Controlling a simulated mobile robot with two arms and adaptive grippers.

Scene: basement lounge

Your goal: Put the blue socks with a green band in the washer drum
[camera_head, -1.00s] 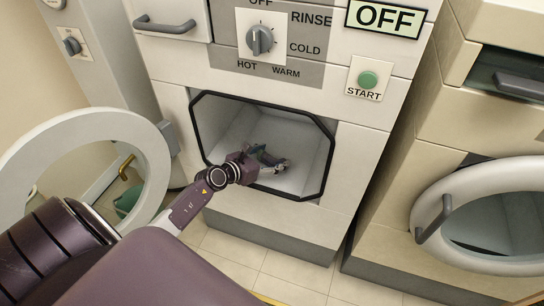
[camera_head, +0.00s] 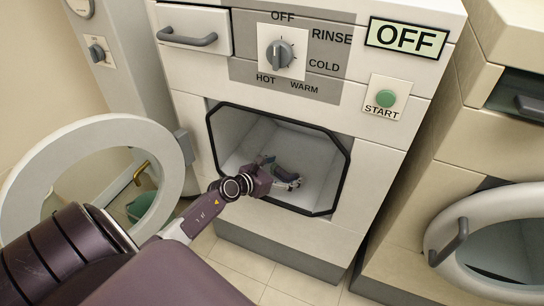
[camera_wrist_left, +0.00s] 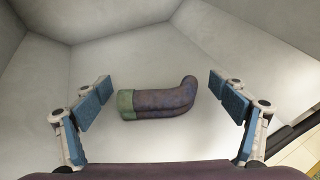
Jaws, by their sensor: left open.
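The blue-purple socks with a green band (camera_wrist_left: 160,98) lie on the pale floor of the washer drum in the left wrist view, bent at the toe end, with the band at the left. They also show small inside the drum in the head view (camera_head: 287,172). My left gripper (camera_head: 283,181) reaches through the drum opening. Its two blue-padded fingers (camera_wrist_left: 160,84) are spread wide on either side of the socks, with visible gaps to both ends. The washer drum (camera_head: 232,130) has a black-rimmed opening. My right gripper is not in view.
The washer's round white door (camera_head: 165,150) is swung open at the left, beside my left arm. The START button (camera_head: 385,98), dial (camera_head: 281,54) and OFF display (camera_head: 407,38) are above the opening. Another machine with a round door (camera_head: 445,215) stands at the right.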

